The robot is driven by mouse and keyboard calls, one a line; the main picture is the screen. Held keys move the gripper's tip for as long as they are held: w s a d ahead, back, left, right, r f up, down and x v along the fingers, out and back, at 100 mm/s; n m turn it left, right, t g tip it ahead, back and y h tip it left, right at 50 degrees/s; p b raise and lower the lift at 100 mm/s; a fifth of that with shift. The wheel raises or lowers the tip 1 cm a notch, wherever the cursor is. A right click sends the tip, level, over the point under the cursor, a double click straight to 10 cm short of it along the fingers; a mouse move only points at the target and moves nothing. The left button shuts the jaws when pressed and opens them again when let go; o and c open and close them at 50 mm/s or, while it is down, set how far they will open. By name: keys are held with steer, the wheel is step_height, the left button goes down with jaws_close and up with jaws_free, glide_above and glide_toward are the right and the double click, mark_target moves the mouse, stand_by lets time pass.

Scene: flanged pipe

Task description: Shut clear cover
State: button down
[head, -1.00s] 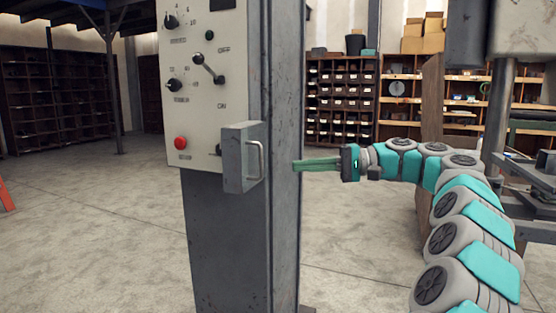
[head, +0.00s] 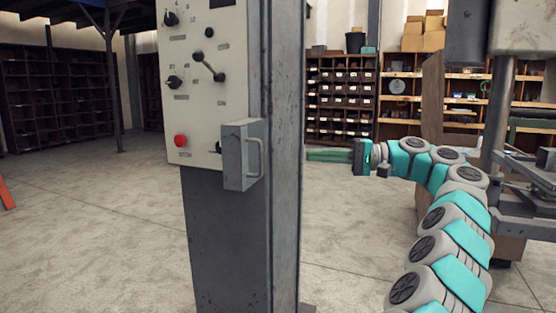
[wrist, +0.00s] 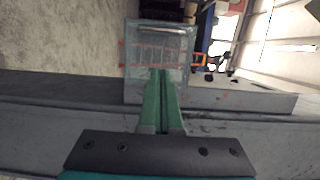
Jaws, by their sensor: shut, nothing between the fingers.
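A clear cover (wrist: 158,42), a see-through panel with reddish lines, shows in the wrist view just beyond my fingertips. In the head view a grey box-like piece with a pale bar handle (head: 255,158) juts out at the lower right of the control panel (head: 198,125); I cannot tell for sure how it joins the clear cover. My gripper (head: 308,155) is shut and empty, its green fingers side by side at the right edge of the column. In the wrist view the fingertips (wrist: 160,72) overlap the cover's near edge; contact cannot be told.
The grey column (head: 240,240) carries the panel, with a lever (head: 208,67), knobs and a red button (head: 180,141). Shelves (head: 342,100) stand at the back, and a machine (head: 520,30) is at the right. The floor around the column is open.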

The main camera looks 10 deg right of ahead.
steer(key=b, duration=0.1)
glide_toward(253, 152)
steer(key=a, duration=0.1)
steer(key=shift+s+a+f+b, duration=0.1)
steer(key=shift+s+a+b, duration=0.25)
steer(key=shift+a, duration=0.5)
steer(key=shift+s+a+f+b, duration=0.1)
steer(key=shift+s+a+b, duration=0.1)
steer(key=shift+s+a, duration=0.45)
steer(key=shift+w+a, duration=0.15)
steer(key=shift+a, duration=0.2)
